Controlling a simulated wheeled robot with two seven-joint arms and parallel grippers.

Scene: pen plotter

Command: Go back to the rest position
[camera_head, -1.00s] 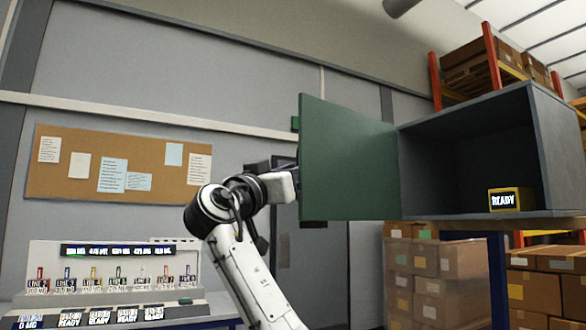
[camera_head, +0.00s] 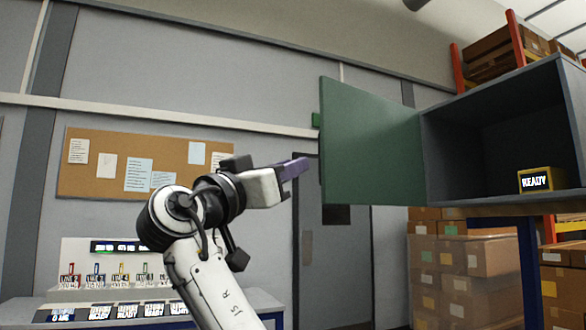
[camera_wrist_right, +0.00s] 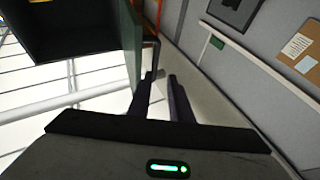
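The same door (camera_wrist_right: 134,45) shows beyond the fingertips there. The grey cabinet (camera_head: 432,165) stands open at the right. My left gripper is not in view.
A yellow-edged box (camera_head: 541,180) with a lit sign sits inside the cabinet. Stacked cartons (camera_head: 450,260) are below it. A lit display stand (camera_head: 80,248) is on a bench at lower left. A corkboard (camera_head: 90,185) hangs on the wall behind. Air left of my arm looks free.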

